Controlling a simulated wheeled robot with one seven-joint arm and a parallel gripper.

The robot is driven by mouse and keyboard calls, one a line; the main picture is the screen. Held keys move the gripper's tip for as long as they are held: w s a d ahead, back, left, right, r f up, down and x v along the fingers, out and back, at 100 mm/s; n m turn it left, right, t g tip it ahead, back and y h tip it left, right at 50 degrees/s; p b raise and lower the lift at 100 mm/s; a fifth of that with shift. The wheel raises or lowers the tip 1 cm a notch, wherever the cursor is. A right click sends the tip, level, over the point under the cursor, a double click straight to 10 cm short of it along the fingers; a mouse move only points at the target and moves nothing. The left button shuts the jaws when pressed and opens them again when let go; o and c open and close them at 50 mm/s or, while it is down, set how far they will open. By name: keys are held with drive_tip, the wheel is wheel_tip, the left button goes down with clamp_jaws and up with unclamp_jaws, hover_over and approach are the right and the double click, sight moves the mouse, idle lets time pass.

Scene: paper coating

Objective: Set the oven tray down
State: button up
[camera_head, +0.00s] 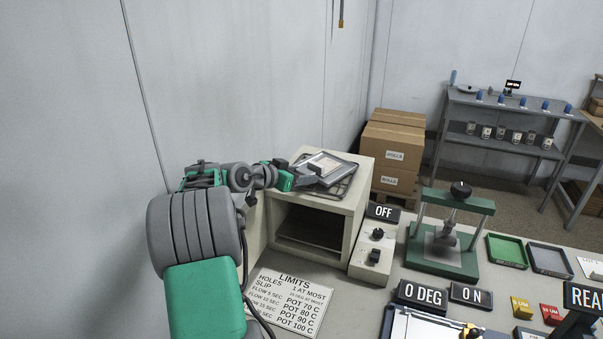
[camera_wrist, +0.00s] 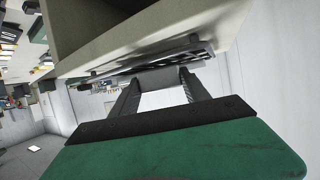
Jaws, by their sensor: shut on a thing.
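The dark oven tray (camera_head: 341,161), with a pale sheet (camera_head: 324,163) lying on it, is at the top of the beige oven (camera_head: 358,198) in the head view. My gripper (camera_head: 312,171) is at the tray's left edge and is shut on it. In the wrist view the fingers of my gripper (camera_wrist: 156,80) reach to the tray's edge, and the tray (camera_wrist: 195,50) shows edge-on close to the oven top. A dark rack shows under the tray's right side. I cannot tell whether the tray touches it. The oven's front is open and its inside looks empty.
A control box marked OFF (camera_head: 375,247) stands right of the oven. A green press (camera_head: 443,262) is further right, with a green tray (camera_head: 507,251) and a grey tray (camera_head: 551,259) beyond. A LIMITS sheet (camera_head: 289,303) lies in front of the oven. Cartons (camera_head: 393,150) stand behind.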

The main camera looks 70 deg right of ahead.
drive_tip(key=shift+f, duration=0.15)
drive_tip(key=o, duration=1.6)
drive_tip(key=b+v, duration=0.2)
drive_tip(key=v, duration=0.5)
drive_tip(key=shift+a+r, duration=0.25)
drive_tip(key=shift+r, duration=0.05)
